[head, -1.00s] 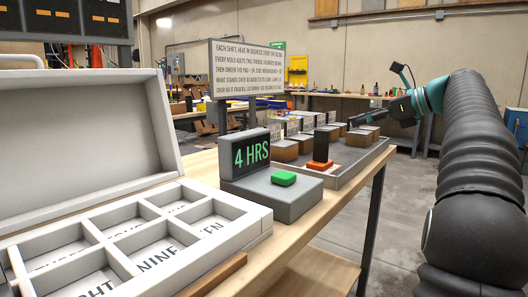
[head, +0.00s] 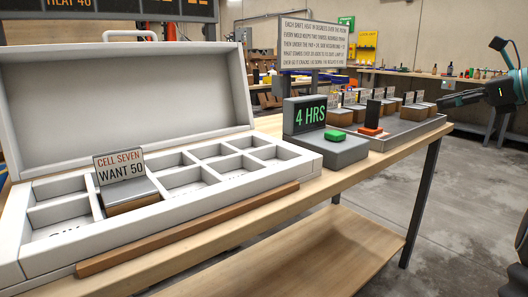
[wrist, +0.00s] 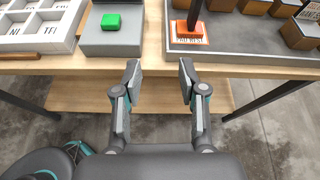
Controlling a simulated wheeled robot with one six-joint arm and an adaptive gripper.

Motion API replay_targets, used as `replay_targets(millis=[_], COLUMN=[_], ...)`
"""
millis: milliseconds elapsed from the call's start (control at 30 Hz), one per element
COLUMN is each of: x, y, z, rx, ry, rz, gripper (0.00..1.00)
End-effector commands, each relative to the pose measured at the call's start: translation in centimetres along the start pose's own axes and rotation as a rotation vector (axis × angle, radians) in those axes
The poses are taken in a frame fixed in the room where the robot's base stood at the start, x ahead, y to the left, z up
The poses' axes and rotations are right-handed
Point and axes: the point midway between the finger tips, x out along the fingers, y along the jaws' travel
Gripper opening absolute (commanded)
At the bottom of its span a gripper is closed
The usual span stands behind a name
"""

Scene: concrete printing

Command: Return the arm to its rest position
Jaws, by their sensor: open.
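My gripper (wrist: 158,85) is open and empty in the wrist view, its two fingers spread apart over the front edge of the bench, above the lower shelf and floor. In the head view my gripper (head: 456,98) is at the right edge, partly cut off, to the right of the grey tray (head: 425,128). My arm's other links are mostly outside the head view.
The wooden bench (head: 300,200) carries a white compartment case (head: 20,232) holding a "CELL SEVEN WANT 50" block (head: 120,180), a "4 HRS" display (head: 304,114) with a green button (head: 328,135), and several blocks in the tray.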

Motion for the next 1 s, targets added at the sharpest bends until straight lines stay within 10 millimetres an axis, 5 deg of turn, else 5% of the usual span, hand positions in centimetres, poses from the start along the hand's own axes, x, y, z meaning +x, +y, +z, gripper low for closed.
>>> replay_targets(millis=[167, 367, 633, 767, 1000], x=[0.7, 1.1, 2.3, 3.6, 6.0], y=[-0.2, -1.7, -3.1, -0.2, 9.5], z=[0.2, -2.2, -11.1, -15.7, -21.5], rx=[-0.122, -0.267, -0.528, -0.763, -1.240], ry=[0.009, 0.069, 0.278, 0.442, 0.659], rz=[-0.018, -0.059, -0.067, 0.016, 0.306], gripper=[0.41, 0.41, 0.41, 0.41, 0.41])
